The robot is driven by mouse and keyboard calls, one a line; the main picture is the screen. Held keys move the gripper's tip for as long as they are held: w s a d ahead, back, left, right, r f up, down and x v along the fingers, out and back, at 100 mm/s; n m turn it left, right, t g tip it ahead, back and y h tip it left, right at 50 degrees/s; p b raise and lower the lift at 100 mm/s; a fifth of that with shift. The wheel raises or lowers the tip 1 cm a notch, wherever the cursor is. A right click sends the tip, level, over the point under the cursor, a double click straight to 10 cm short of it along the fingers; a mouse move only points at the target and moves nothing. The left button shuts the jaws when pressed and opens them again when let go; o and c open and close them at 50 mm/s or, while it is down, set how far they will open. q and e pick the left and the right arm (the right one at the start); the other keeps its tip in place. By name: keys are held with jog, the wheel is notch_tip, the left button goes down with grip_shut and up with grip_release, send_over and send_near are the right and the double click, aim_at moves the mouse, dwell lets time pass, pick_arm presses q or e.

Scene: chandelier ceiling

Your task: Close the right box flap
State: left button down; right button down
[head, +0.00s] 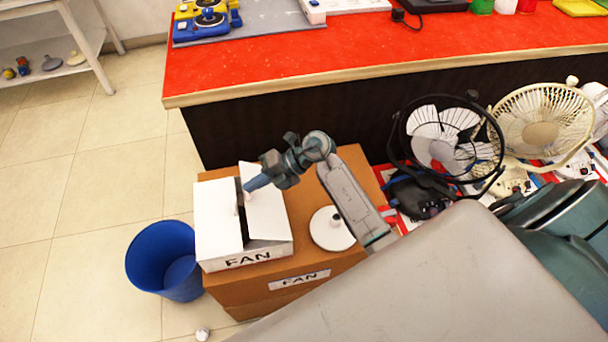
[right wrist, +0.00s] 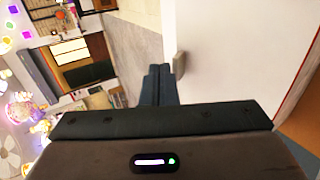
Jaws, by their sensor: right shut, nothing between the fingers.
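The white box (head: 243,258) marked FAN stands on a larger brown carton. Its left flap (head: 215,220) lies almost flat over the left half. Its right flap (head: 267,208) leans over the right half, with a dark gap between the two flaps. My right gripper (head: 251,185) is shut and empty at the far part of the right flap, close to the gap. In the right wrist view its closed fingers (right wrist: 160,84) are beside a large white panel (right wrist: 225,45); I cannot tell whether they touch it. My left gripper is not in view.
The brown carton (head: 290,301) carries a round white base (head: 331,229) right of the box. A blue bin (head: 165,262) stands left of it. A red-topped counter (head: 330,60) is behind. Fans (head: 541,126) stand at the right.

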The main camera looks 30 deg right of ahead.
aim_at(246, 196)
jog(key=a+f, duration=0.1)
jog(key=w+a+f, duration=0.1)
jog(key=a, duration=0.1)
jog(key=shift+f, duration=0.4)
jog(key=shift+w+a+f+b, duration=0.15)
jog(key=shift+a+f, duration=0.2)
jog(key=shift+f, duration=0.2)
jog(key=shift+a+f+b, duration=0.15)
jog(key=shift+a+f, duration=0.15)
jog(key=shift+f, duration=0.2)
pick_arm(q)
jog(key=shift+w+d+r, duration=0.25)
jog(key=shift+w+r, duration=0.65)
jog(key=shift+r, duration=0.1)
pick_arm(e)
jog(key=shift+w+a+f, duration=0.1)
jog(key=shift+a+f, duration=0.1)
jog(key=shift+f, duration=0.25)
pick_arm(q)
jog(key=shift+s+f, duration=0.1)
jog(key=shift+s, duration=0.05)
